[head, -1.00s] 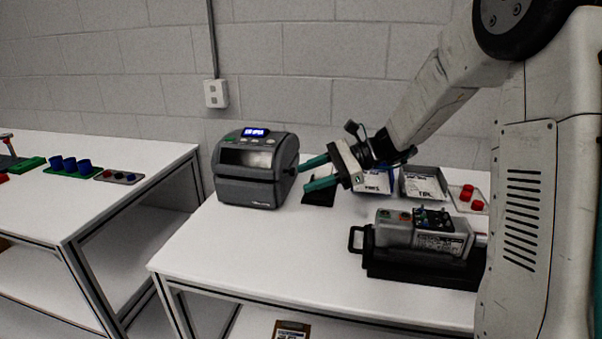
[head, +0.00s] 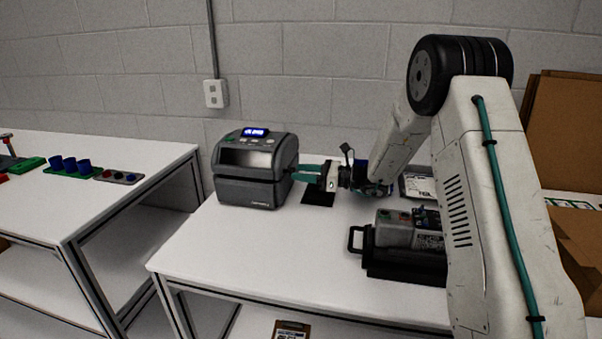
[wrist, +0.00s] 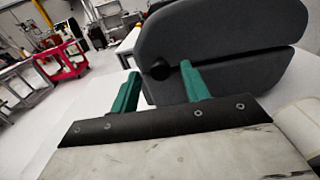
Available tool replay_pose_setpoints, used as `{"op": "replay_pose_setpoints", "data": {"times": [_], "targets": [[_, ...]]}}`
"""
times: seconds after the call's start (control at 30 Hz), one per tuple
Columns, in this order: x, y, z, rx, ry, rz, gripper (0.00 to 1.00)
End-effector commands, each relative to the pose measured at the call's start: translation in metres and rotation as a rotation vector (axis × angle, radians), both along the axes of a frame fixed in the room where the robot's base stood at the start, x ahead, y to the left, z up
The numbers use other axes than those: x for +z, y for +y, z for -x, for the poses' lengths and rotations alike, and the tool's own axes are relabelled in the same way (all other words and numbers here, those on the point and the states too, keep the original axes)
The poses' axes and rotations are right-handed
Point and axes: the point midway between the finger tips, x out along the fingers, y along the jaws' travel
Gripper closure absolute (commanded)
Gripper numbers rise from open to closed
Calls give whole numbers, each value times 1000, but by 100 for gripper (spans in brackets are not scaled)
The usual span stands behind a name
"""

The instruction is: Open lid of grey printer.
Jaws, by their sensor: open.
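The grey printer (head: 252,168) stands on the white table against the wall, its lid closed, with a lit blue display on top. In the wrist view the printer's side (wrist: 225,45) fills the upper right, with a small dark round knob (wrist: 160,70) on it. My gripper (head: 300,172) is at the printer's right side, with its green fingers pointing at it. In the wrist view my gripper (wrist: 160,85) is open, and the knob shows between the two fingertips. I cannot tell whether a finger touches the printer.
A black pad (head: 318,194) lies below my gripper. A grey device on a black base (head: 395,240) stands to the right on the table. Behind it is a bin with a label (head: 418,187). The table in front of the printer is clear. Another table (head: 110,200) stands left.

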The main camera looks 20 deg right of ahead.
Motion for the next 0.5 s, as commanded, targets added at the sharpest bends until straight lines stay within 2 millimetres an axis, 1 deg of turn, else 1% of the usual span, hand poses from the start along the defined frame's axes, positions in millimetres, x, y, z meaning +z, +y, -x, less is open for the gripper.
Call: {"op": "replay_pose_setpoints", "data": {"times": [0.03,0.1,0.37,0.4,0.47,0.5], "targets": [[0,5,-2,2,0,0,54],[0,7,-4,1,1,1,54],[0,9,-5,0,1,1,54],[0,9,-5,0,1,1,59],[0,9,-5,0,1,1,76],[0,9,-5,0,1,1,87]]}}
